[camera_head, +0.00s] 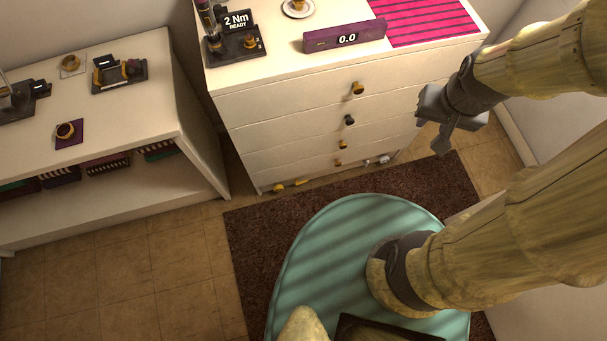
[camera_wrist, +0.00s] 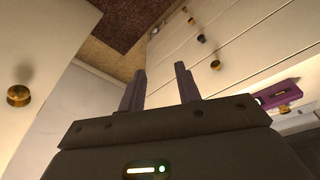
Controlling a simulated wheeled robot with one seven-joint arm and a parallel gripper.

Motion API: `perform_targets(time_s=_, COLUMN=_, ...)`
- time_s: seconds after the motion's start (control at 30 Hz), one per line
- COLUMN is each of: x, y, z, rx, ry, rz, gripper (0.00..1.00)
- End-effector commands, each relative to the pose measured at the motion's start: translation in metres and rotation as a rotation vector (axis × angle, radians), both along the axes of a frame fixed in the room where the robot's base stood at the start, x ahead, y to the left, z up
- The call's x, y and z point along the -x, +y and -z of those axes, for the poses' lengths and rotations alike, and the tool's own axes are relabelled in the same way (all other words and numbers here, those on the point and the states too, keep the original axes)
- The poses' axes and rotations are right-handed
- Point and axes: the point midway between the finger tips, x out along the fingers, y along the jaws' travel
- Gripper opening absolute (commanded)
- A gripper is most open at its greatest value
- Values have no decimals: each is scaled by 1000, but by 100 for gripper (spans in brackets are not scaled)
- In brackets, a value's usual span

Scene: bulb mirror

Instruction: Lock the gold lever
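No gold part in view can be told for certain as the gold lever. A dark fixture with gold and black parts (camera_head: 118,72) sits on the left white shelf unit; its details are too small to read. My gripper (camera_head: 432,128) hangs in the air in front of the drawer cabinet's right side, well away from both. In the wrist view its two fingers (camera_wrist: 160,85) stand apart with nothing between them.
The white drawer cabinet (camera_head: 290,110) has gold and dark knobs. On top are a "2 Nm READY" station (camera_head: 235,35), a purple "0.0" display (camera_head: 344,37) and a magenta striped mat (camera_head: 425,20). The left shelf unit (camera_head: 150,110) stands beside it. Tiled floor (camera_head: 130,260) is clear.

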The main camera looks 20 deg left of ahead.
Motion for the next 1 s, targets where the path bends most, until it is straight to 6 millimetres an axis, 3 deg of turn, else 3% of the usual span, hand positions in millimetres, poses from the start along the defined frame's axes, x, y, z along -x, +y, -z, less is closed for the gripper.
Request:
perform_targets(time_s=0.33, x=-1, y=0, z=1, rx=1, ry=-1, rz=0, gripper=33)
perform_targets(time_s=0.47, x=-8, y=-3, z=17, rx=8, ry=-9, rz=-2, gripper=33)
perform_targets(time_s=0.67, x=-42, y=-9, z=80, rx=34, ry=-53, rz=-27, gripper=33)
perform_targets(time_s=1.0, x=-112, y=-18, z=220, rx=34, ry=-165, rz=-105, gripper=33)
